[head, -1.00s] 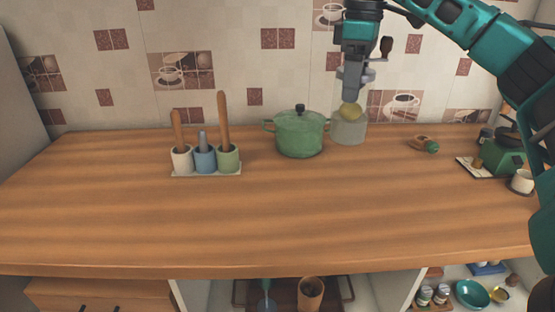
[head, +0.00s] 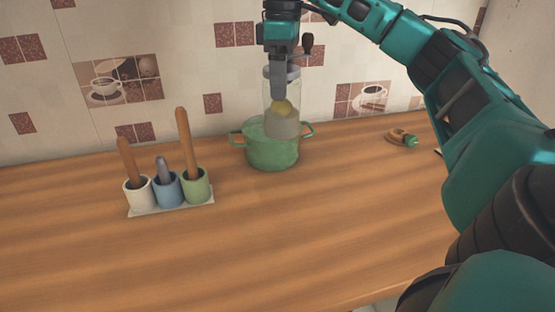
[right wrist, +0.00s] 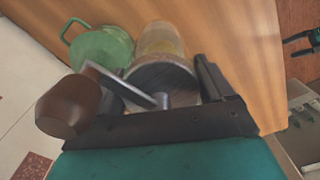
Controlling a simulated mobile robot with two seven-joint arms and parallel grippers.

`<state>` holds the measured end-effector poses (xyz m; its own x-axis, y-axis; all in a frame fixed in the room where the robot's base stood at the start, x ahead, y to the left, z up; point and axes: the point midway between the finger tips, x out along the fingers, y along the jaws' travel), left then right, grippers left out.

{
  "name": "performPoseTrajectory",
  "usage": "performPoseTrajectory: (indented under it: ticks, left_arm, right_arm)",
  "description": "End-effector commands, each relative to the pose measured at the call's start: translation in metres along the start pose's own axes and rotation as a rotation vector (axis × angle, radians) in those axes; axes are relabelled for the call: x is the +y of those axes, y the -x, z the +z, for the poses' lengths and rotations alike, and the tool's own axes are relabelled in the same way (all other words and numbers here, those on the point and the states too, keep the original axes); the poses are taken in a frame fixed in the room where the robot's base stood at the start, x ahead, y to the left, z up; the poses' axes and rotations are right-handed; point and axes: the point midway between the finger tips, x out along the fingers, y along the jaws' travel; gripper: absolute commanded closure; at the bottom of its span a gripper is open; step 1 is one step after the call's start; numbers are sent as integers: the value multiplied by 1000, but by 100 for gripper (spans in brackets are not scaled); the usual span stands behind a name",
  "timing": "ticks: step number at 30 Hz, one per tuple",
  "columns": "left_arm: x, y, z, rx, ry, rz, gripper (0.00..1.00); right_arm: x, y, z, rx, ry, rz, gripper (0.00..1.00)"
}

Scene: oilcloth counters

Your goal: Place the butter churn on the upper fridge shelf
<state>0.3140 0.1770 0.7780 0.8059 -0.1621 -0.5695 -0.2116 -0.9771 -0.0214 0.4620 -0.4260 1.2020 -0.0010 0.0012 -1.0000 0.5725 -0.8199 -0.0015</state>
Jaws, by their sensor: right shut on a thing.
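The butter churn is a clear glass jar (head: 281,122) with a yellow lump inside and a dark crank knob (head: 308,42) at its top. My right gripper (head: 279,85) is shut on its upper part and holds it upright. In the head view, the jar's lower part overlaps the green pot and hides the pot's lid knob. In the right wrist view, the jar (right wrist: 160,42) extends away from the gripper (right wrist: 160,88), beside the pot, with the brown crank knob (right wrist: 68,105) at left. I cannot make out an upper fridge shelf.
The green pot (head: 270,153) stands close to the churn. A small brown and green item (head: 402,138) lies to the right. The front of the wooden counter (head: 250,245) is clear.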

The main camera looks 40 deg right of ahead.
Motion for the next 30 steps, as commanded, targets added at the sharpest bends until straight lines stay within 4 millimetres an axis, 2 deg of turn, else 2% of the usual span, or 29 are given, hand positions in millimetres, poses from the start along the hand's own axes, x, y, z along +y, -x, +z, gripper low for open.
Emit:
performPoseTrajectory:
  ticks: [16,21,24,30]
  left_arm:
    - [1,0,2,-4,0,2,0]
    - [1,0,2,-3,0,2,0]
    - [1,0,1,-2,0,2,0]
    - [0,-1,-2,4,-1,1,0]
  right_arm:
    - [0,-62,0,1,-1,-1,100]
    - [0,-101,1,-1,-3,1,100]
    - [0,-118,0,2,-1,2,100]
    - [1,-133,0,4,-2,2,100]
